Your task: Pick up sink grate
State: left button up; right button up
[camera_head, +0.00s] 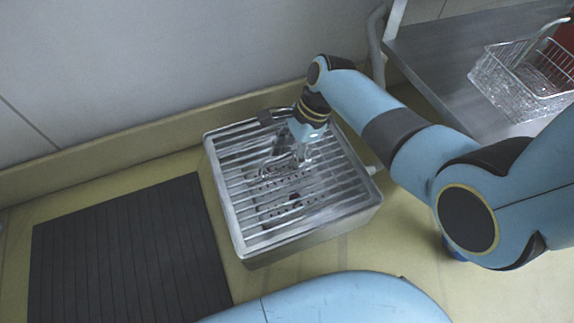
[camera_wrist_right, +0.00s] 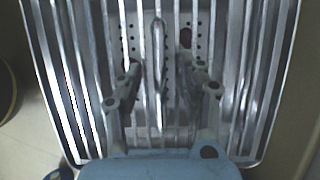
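The sink grate (camera_head: 240,190) is a silver rack of parallel bars on top of a metal box-shaped basin (camera_head: 310,232). A raised metal handle (camera_wrist_right: 157,75) stands up from the middle of the grate. My right gripper (camera_head: 285,163) reaches down over the middle of the grate. In the right wrist view its two fingers (camera_wrist_right: 160,72) are apart, one on each side of the handle, with gaps visible between fingers and handle. Whether the fingertips touch the bars is unclear. My left gripper is not in view.
A dark ribbed mat (camera_head: 125,250) lies left of the basin on the yellowish counter. A wire basket (camera_head: 515,85) sits on a metal shelf (camera_head: 440,50) at upper right. A wall stands behind.

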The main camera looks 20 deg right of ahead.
jog(key=shift+f, duration=0.2)
dwell(0.3)
grip_shut()
dwell(0.4)
